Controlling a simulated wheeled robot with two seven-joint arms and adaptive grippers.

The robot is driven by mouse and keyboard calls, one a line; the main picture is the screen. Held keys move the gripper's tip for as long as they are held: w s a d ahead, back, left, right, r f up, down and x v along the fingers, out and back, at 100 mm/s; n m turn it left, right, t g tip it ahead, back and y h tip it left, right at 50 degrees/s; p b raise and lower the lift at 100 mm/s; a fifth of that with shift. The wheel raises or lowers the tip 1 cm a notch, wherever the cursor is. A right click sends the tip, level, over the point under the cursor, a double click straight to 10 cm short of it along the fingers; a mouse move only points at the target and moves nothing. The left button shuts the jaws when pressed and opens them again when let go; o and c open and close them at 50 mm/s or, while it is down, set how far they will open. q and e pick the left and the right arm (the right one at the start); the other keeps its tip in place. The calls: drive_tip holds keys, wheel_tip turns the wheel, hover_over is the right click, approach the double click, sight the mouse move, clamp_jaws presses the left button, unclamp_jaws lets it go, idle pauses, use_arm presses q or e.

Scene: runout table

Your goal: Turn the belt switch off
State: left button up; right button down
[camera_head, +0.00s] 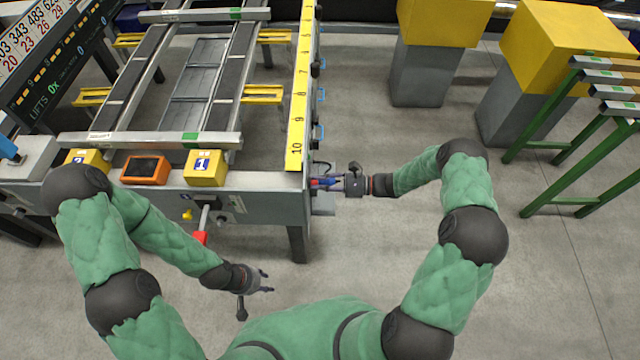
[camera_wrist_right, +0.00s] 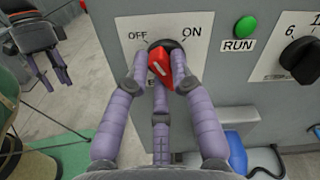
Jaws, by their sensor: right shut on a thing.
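The belt switch (camera_wrist_right: 162,68) is a red handle on a black dial, between the words OFF and ON on a grey panel in the right wrist view. Its upper end leans slightly to the OFF side; part of the dial is hidden by fingers. My right gripper (camera_wrist_right: 160,80) is shut on the red handle, with its purple-grey fingers around it. In the head view my right gripper (camera_head: 328,183) is at the table's right end face, where the switch is hard to make out. My left gripper (camera_head: 266,282) is open and empty, below the table's front edge.
A green RUN button (camera_wrist_right: 246,27) and a black numbered knob (camera_wrist_right: 303,60) are right of the switch. A blue object (camera_wrist_right: 237,150) is below the panel. Yellow-topped blocks (camera_head: 440,20) and a green-legged rack (camera_head: 580,130) stand at the right. Floor between is clear.

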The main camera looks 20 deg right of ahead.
drive_tip(key=shift+f+n+b, duration=0.1)
drive_tip(key=shift+n+b, duration=0.2)
drive_tip(key=shift+n, duration=1.2)
drive_tip(key=c, duration=1.1)
unclamp_jaws()
drive_tip(key=shift+o, duration=0.2)
drive_tip(key=v, duration=1.2)
